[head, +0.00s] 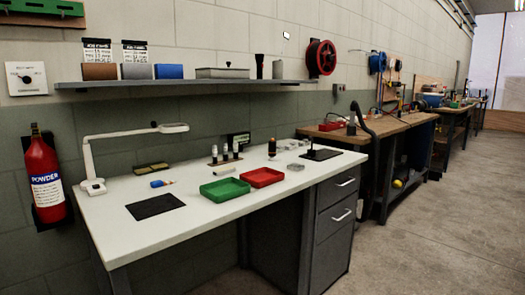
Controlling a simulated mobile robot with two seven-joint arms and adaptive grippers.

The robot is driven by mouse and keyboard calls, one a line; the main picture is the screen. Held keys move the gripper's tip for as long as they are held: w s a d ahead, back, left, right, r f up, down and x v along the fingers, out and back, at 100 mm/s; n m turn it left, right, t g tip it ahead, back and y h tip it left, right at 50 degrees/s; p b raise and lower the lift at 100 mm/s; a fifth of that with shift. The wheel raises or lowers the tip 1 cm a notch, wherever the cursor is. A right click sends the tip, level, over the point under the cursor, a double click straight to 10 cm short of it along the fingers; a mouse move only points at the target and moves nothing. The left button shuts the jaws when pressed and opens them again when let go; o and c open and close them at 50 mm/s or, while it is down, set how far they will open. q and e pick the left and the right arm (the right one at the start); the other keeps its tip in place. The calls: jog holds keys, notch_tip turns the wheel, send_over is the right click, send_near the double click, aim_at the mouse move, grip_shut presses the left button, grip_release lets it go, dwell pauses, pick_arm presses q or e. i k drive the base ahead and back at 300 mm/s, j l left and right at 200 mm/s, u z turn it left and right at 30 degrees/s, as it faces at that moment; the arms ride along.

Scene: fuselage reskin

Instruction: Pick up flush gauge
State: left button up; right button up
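I cannot tell for certain which item is the flush gauge. A dark flat base with a thin upright post (318,153) stands at the right end of the white workbench (135,239). A small grey block (296,167) lies to its left. An upright dark-topped tool (272,147) stands near the back of the bench. Neither of my grippers is in view.
A green tray (225,189) and a red tray (262,177) sit mid-bench. A black mat (155,206) and a white lamp (93,186) are at the left. A shelf (190,83) hangs above. A red extinguisher (42,172) is on the wall. Floor at right is clear.

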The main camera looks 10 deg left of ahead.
aim_at(272, 145)
jog(key=i+l+u, duration=0.2)
jog(key=i+l, duration=0.65)
jog(key=l, duration=0.15)
